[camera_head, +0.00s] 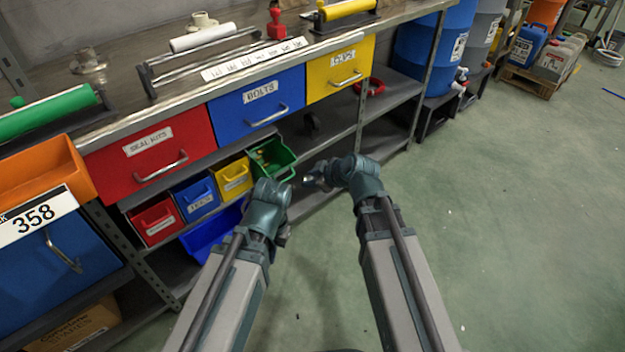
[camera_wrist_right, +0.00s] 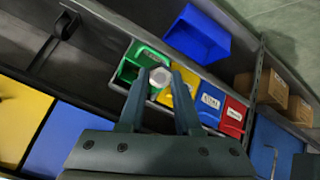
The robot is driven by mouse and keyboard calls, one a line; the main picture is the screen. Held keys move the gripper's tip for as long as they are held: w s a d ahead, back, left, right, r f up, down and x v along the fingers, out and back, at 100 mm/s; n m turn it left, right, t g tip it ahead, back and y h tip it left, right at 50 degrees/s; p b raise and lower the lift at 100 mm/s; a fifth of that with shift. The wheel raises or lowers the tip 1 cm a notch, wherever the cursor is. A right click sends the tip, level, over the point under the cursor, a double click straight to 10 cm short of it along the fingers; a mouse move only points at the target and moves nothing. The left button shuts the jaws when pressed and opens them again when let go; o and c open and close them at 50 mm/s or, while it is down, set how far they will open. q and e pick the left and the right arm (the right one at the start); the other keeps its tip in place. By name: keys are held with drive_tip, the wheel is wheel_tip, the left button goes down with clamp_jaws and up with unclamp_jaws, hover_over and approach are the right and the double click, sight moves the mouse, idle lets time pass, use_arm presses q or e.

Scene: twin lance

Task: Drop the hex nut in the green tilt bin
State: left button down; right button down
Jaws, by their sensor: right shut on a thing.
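The green tilt bin (camera_head: 268,160) is at the right end of a row of small bins under the drawers, tipped open with small items inside. In the right wrist view it (camera_wrist_right: 126,68) lies just beyond my fingertips. My right gripper (camera_head: 310,179) is to the right of the bin and apart from it in the head view. It is shut on the grey hex nut (camera_wrist_right: 160,77), held between its fingertips (camera_wrist_right: 159,80). My left gripper (camera_head: 284,236) is low beside its wrist, mostly hidden, so its jaw state is unclear.
Yellow (camera_head: 234,179), blue (camera_head: 197,198) and red (camera_head: 157,220) small bins stand left of the green one. Large red, blue (camera_head: 257,104) and yellow drawers hang above. A shelf post (camera_head: 361,118) stands right of the bins.

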drive_tip(key=shift+w+a, duration=1.35)
drive_tip(key=shift+w, duration=0.55)
drive_tip(key=shift+w+a, duration=1.4)
drive_tip(key=shift+w, duration=0.45)
drive_tip(key=shift+w+a, duration=1.35)
drive_tip(key=shift+w, duration=0.55)
drive_tip(key=c, duration=0.5)
unclamp_jaws()
drive_tip(key=shift+p+v, duration=4.8)
drive_tip(key=shift+v, duration=2.1)
